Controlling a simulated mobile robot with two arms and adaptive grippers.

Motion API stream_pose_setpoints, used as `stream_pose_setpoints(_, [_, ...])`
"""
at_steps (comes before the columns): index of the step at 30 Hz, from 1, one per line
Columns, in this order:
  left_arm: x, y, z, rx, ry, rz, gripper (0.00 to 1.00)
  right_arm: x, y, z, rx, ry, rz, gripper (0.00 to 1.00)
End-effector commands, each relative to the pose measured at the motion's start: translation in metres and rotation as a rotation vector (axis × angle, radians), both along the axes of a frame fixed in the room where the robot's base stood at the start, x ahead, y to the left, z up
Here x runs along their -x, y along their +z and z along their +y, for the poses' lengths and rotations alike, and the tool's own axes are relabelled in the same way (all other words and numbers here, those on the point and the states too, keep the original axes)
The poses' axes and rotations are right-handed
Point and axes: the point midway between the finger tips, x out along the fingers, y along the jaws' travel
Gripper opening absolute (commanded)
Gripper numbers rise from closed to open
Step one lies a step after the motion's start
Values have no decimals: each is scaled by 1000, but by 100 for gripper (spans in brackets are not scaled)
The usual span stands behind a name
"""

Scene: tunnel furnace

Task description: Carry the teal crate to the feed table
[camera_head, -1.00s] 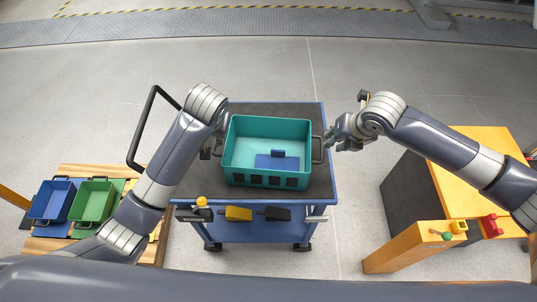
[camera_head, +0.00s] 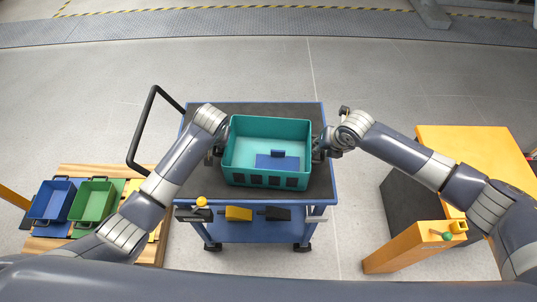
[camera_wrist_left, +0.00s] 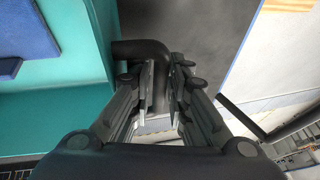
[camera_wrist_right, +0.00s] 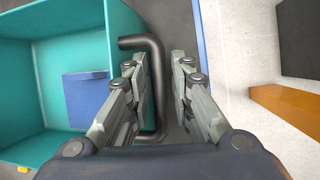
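The teal crate (camera_head: 231,165) stands upright on the dark top of the blue cart, with a blue block (camera_head: 278,161) inside. My left gripper (camera_head: 215,152) is at the crate's left handle. In the left wrist view, the dark handle (camera_wrist_left: 158,75) lies between its fingers (camera_wrist_left: 164,95), with a narrow gap around it. My right gripper (camera_head: 322,152) is at the right handle. In the right wrist view, that handle (camera_wrist_right: 157,80) runs between the fingers (camera_wrist_right: 160,85), with a gap on its right side. Both grippers look open around the handles.
The cart (camera_head: 250,112) has a push handle (camera_head: 140,130) at its left. A wooden table with a blue bin (camera_head: 52,200) and a green bin (camera_head: 92,202) stands at lower left. A yellow-topped table (camera_head: 470,150) stands at right. Grey floor is clear beyond the cart.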

Motion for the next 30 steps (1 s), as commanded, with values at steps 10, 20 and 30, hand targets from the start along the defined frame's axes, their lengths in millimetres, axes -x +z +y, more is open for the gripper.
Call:
stream_pose_setpoints(10, [0, 0, 0, 0, 0, 0, 0, 0, 0, 0, 0, 0, 0, 1])
stream_pose_setpoints(20, [-1, 1, 0, 0, 1, -2, 0, -1, 1, 0, -1, 0, -2, 0])
stream_pose_setpoints(30, [-1, 14, 0, 0, 0, -3, 0, -1, 14, 0, -1, 0, -2, 0])
